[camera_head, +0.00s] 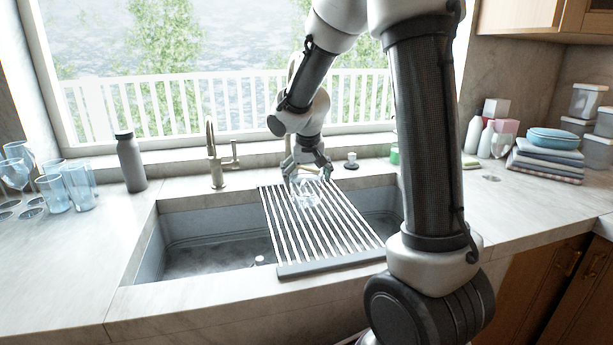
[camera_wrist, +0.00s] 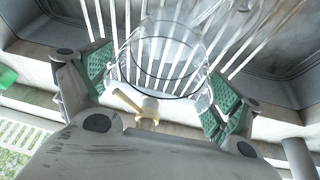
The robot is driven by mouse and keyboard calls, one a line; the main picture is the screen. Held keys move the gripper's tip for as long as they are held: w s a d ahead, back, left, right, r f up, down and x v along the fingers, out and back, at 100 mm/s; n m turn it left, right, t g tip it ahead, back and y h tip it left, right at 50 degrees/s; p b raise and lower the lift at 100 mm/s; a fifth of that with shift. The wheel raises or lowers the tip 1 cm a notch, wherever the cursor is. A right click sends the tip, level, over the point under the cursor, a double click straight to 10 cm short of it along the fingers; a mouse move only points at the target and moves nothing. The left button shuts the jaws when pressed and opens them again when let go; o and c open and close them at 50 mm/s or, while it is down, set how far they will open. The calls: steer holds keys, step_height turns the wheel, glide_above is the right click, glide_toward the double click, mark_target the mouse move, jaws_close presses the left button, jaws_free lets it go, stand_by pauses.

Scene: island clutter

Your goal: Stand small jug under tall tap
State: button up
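The small jug (camera_head: 309,199) is clear glass and is at the far end of the slatted rack over the sink. My gripper (camera_head: 307,176) is directly over it, pointing down. In the wrist view the round glass jug (camera_wrist: 165,55) lies between the green pads of my gripper (camera_wrist: 158,92), which are wide apart and close to its sides. I cannot tell whether the pads press on it or whether it rests on the slats. The tall tap (camera_head: 292,66) is brass; my arm hides most of it. A brass part (camera_wrist: 146,106) shows between my fingers.
The rack (camera_head: 330,268) spans the sink (camera_head: 152,255). A shorter brass tap (camera_head: 211,152) and a dark bottle (camera_head: 130,162) stand left of my gripper. Blue glasses (camera_head: 79,187) crowd the left counter. A green item (camera_head: 394,155), folded cloths (camera_head: 545,162) and tubs are at right.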

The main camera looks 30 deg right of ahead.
stand_by(0.3)
steer(key=v, duration=1.2)
steer(key=shift+w, duration=0.1)
steer(key=s+d+n+y, duration=0.1)
steer(key=s+n, duration=0.2)
steer(key=s, duration=2.3)
steer(key=shift+f+y, duration=0.4)
